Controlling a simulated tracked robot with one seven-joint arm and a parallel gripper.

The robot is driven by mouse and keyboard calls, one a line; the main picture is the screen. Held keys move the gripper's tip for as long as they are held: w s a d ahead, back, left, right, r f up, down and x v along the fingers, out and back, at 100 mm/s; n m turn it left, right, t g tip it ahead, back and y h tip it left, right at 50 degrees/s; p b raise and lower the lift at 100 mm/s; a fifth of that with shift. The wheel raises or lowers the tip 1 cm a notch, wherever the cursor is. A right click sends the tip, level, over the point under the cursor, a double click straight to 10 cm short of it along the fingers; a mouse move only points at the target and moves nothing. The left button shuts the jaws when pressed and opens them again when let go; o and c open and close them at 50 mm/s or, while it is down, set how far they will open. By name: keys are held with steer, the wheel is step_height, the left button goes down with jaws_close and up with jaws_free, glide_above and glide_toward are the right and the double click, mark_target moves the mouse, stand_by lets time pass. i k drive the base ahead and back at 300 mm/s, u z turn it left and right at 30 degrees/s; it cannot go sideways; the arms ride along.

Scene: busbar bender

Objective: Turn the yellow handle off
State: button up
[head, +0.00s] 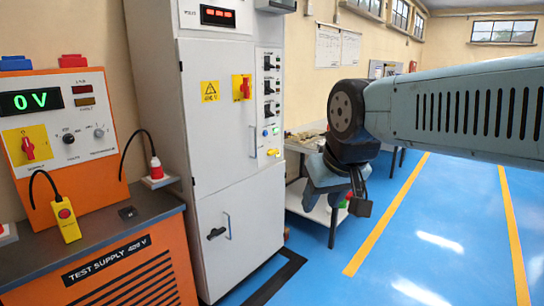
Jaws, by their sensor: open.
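A red rotary handle on a yellow plate (241,88) is on the upper door of the tall grey cabinet (210,140), its grip about upright. A second red rotary handle on a yellow plate (28,147) is on the orange test supply panel at the left, also about upright. My gripper (358,198) hangs at the end of my arm, right of the cabinet and well apart from both handles. It is open, seen small and partly hidden by my wrist, and I see nothing held in it.
The test supply desk (110,255) with a 0 V display, cables and a yellow pendant (66,220) stands at left. A workbench (305,140) is behind my gripper. The cabinet has a lower door handle (217,232). The blue floor (430,240) at right is clear.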

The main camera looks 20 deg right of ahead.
mark_target(271, 152)
steer(key=z, duration=0.35)
steer(key=i, duration=0.6)
steer(key=z, duration=0.55)
steer(key=i, duration=1.15)
steer(key=u, duration=0.7)
steer(key=k, duration=0.95)
steer(key=u, duration=0.2)
steer(key=i, duration=0.95)
steer(key=z, duration=0.1)
